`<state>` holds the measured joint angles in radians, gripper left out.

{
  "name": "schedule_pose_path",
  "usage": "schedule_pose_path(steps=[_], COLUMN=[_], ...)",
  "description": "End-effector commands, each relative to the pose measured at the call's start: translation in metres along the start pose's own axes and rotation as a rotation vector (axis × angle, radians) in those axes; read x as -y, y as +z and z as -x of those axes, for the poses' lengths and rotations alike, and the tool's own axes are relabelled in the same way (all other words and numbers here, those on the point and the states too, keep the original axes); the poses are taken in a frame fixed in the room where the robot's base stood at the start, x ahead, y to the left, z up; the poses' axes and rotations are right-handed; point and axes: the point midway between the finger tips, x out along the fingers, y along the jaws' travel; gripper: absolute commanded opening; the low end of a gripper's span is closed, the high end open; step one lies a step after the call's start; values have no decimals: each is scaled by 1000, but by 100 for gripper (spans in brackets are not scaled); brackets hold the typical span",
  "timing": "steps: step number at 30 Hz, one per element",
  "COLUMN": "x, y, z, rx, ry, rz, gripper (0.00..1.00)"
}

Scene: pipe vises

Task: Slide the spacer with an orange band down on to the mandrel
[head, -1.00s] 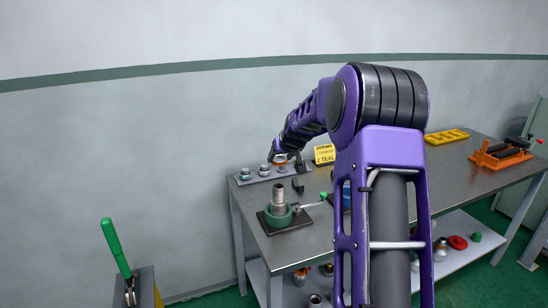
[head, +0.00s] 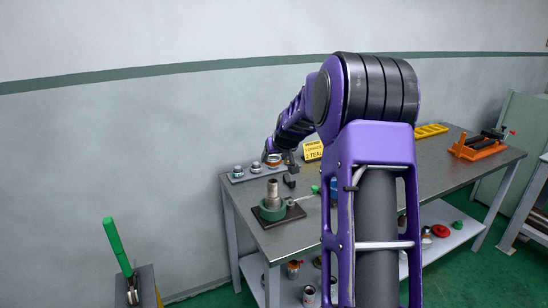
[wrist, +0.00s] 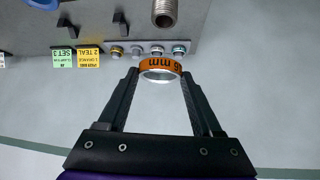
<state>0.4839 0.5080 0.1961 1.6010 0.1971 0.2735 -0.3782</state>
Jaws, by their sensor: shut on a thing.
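My gripper (wrist: 160,75) is shut on the spacer with an orange band (wrist: 160,66), a short ring with lettering on the band. In the head view the spacer (head: 274,158) shows small and orange at my gripper (head: 273,156), near the right end of the spacer rack. The mandrel (head: 273,193) is a grey upright post in a green vise (head: 270,212) on the bench, nearer the camera than the spacer. Its threaded end (wrist: 164,12) shows at the top of the wrist view. The spacer is apart from the mandrel.
A rack (head: 230,178) with several spacers stands at the bench's back left. A yellow sign (head: 313,150) stands right of it. The vise handle (head: 302,198) sticks out right of the mandrel.

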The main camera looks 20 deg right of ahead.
Motion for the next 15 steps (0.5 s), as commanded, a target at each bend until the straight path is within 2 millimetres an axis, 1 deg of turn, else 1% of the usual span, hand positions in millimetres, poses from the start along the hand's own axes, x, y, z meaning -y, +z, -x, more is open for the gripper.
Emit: schedule_pose_path(steps=[7,15], x=[0,0], y=[3,19], z=[-2,-19], rx=[1,0], ry=[0,0], rz=[0,0], gripper=[13,13])
